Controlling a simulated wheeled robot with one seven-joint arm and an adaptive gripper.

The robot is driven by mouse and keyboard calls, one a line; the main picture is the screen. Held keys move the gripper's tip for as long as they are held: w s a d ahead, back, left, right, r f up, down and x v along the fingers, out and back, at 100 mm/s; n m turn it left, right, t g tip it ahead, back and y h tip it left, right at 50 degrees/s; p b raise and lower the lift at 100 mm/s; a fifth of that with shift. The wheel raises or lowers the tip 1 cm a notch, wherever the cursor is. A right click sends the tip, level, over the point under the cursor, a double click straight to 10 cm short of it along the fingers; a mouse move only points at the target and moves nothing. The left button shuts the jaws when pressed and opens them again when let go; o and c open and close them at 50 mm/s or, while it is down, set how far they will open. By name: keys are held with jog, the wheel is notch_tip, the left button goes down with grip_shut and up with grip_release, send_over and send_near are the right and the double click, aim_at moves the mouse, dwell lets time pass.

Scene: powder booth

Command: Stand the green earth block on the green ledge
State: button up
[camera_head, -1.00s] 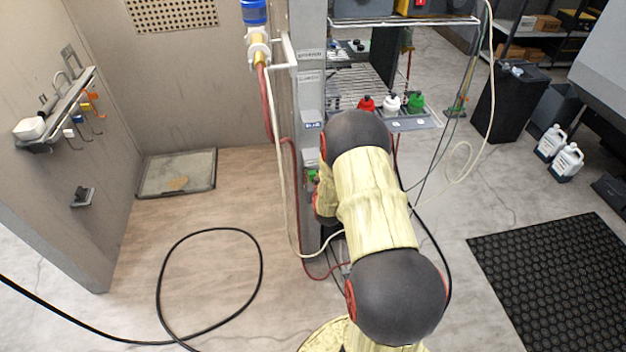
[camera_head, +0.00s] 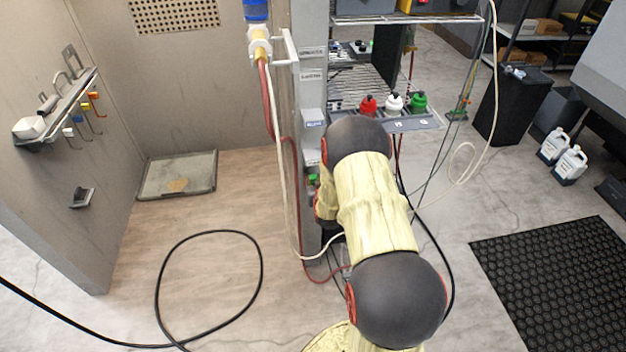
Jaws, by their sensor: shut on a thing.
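My arm rises from the bottom centre and bends at a dark elbow. Its far part drops behind the upper arm beside the grey post (camera_head: 311,100), and my gripper and anything in it are hidden there. A small green patch (camera_head: 312,180) shows at the post, just left of the arm. I cannot tell whether it is the green earth block, the green ledge or a fitting. No other green block or ledge can be made out.
A red hose (camera_head: 268,110) and pale cable run down beside the post. A black cable loop (camera_head: 262,270) lies on the left floor. A black mat (camera_head: 550,285) lies right.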

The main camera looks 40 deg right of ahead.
jog(key=shift+f+b, duration=0.25)
jog(key=shift+b, duration=0.1)
dwell(0.6)
jog(key=o, duration=1.1)
jog(key=v, duration=1.2)
jog(key=shift+s, duration=0.1)
jog(key=shift+f, duration=0.1)
